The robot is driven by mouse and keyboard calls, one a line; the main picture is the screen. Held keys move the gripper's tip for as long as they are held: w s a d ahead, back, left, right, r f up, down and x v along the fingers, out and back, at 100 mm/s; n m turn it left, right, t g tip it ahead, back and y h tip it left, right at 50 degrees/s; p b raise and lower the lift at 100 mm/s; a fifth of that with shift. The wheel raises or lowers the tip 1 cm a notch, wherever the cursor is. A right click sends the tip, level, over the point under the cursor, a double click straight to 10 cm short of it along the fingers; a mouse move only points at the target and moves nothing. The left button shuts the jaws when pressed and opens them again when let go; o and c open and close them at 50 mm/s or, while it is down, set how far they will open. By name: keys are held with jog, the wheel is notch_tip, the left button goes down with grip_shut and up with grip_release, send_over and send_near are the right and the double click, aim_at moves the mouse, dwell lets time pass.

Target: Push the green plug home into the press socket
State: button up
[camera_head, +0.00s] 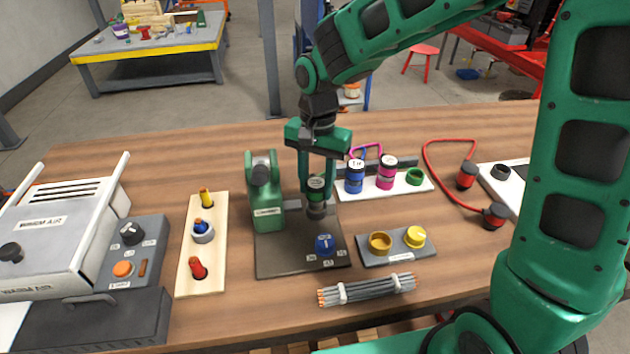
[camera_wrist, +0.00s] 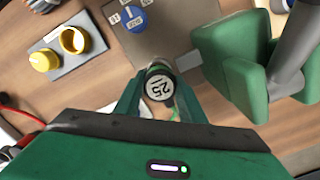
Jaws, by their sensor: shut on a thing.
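My gripper (camera_head: 318,178) points down over the dark base plate (camera_head: 285,262) of the green press. It is shut on the green plug (camera_head: 316,184), whose round top shows between the fingers. In the wrist view the plug's top (camera_wrist: 160,86) is a dark-rimmed white disc marked 25, between my fingertips (camera_wrist: 160,95). The grey press socket (camera_head: 316,209) shows directly below the plug in the head view. The plug appears upright over or in it; how deep it sits I cannot tell. The green press body (camera_head: 264,190) stands just left of my gripper, and right of it in the wrist view (camera_wrist: 238,60).
A blue dial (camera_head: 325,244) sits at the plate's front. A white rack (camera_head: 400,188) holds blue and magenta plugs and an empty-looking green ring. A grey block with yellow parts (camera_head: 398,258) lies right, a cable bundle (camera_head: 368,289) in front, a wooden strip (camera_head: 183,275) left.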

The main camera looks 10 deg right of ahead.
jog(key=shift+f, duration=0.8)
jog(key=o, duration=1.2)
jog(key=shift+o, duration=0.2)
jog(key=shift+r, duration=0.1)
jog(key=r, duration=1)
jog(key=shift+w+d+r, duration=0.15)
jog(key=shift+w+r, duration=0.1)
jog(key=shift+w, duration=0.05)
